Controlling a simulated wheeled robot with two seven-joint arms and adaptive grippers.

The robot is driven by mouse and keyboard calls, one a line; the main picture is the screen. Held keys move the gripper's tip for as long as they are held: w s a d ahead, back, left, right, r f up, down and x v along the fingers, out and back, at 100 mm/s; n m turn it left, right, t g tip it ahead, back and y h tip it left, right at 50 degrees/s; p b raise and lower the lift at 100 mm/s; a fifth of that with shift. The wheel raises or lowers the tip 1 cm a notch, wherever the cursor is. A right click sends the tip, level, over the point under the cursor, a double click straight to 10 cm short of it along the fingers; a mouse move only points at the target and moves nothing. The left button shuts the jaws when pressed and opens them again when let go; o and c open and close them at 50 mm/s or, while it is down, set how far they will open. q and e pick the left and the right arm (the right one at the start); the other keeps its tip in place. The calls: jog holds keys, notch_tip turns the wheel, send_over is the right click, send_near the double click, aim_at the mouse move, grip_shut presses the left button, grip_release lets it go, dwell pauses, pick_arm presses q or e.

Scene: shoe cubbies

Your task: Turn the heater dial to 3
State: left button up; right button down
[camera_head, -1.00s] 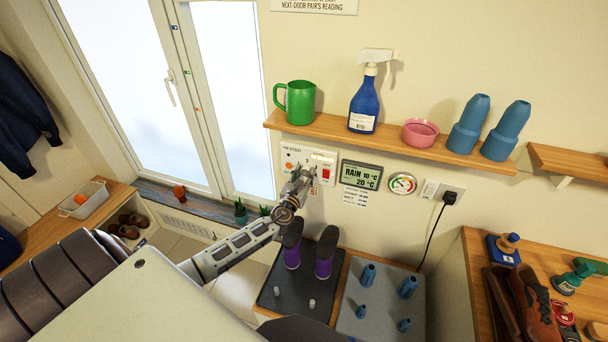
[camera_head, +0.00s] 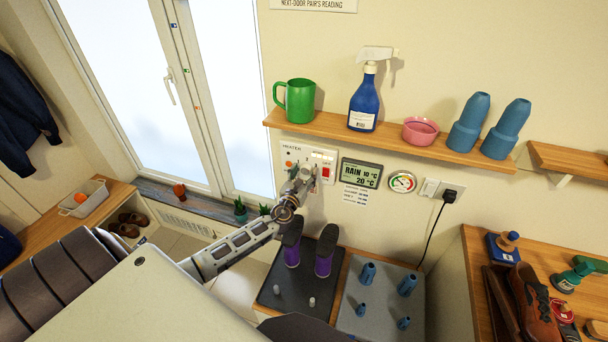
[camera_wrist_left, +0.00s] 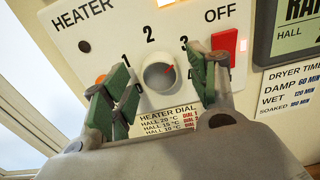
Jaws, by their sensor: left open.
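The white heater panel (camera_head: 291,145) is on the wall under the shelf. In the left wrist view, its round white dial (camera_wrist_left: 156,80) has a red mark pointing up and right, roughly toward the printed 3 (camera_wrist_left: 183,43); I cannot tell if it lines up exactly. The digits 0, 1 and 2 run around the dial's left and top. My left gripper (camera_head: 303,173) is in front of the panel. In the wrist view the left gripper (camera_wrist_left: 160,78) is open, its green-padded fingers on either side of the dial, with gaps to it. My right gripper is not in view.
A red switch (camera_wrist_left: 224,45) marked OFF sits right of the dial, close to the right finger. A weather display (camera_head: 361,173) and a gauge (camera_head: 402,183) are farther right. A wooden shelf (camera_head: 390,149) with a green mug (camera_head: 298,101) and spray bottle (camera_head: 364,103) is above.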

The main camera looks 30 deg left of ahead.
pick_arm(q)
jog(key=v, duration=1.1)
jog(key=shift+s, duration=0.4)
jog(key=shift+d, duration=0.15)
jog(key=shift+n, duration=0.3)
dwell(0.4)
